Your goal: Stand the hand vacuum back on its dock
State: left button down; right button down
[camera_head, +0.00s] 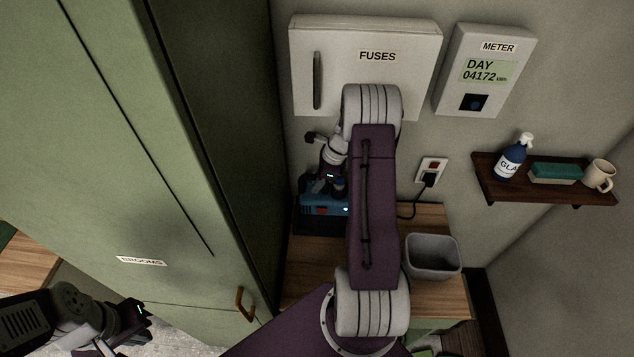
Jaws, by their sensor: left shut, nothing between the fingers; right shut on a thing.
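The hand vacuum (315,208) shows as a blue body with a red-orange patch, at the back left of the wooden bench top beside the green cupboard. A dark shape under it looks like the dock (318,228); my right arm hides much of this area, and I cannot tell whether the vacuum is seated or just above. My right gripper (335,186) points down at the vacuum and is shut on it; its fingertips are partly hidden. My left gripper (142,312) is shut and empty at lower left, in front of the cupboard, far from the vacuum.
The green cupboard (150,180) labelled BROOMS stands close on the left. The fuse box (420,60) and meter (485,70) are on the wall above. A cord runs to the socket (431,172). A grey bin (433,256) stands right of my arm; a shelf (490,188) is further right.

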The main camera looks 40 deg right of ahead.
jog(key=shift+w+f+b, duration=0.15)
jog(key=shift+f+b, duration=0.45)
jog(key=shift+f, duration=0.15)
notch_tip(320, 180, down, 4)
jog(key=b, duration=0.4)
jog(key=shift+f, duration=0.15)
jog(key=shift+f+b, duration=0.6)
jog(key=shift+f, duration=0.65)
jog(key=c, duration=1.2)
grip_release()
jog(key=shift+s, duration=0.2)
jog(key=shift+a, duration=0.1)
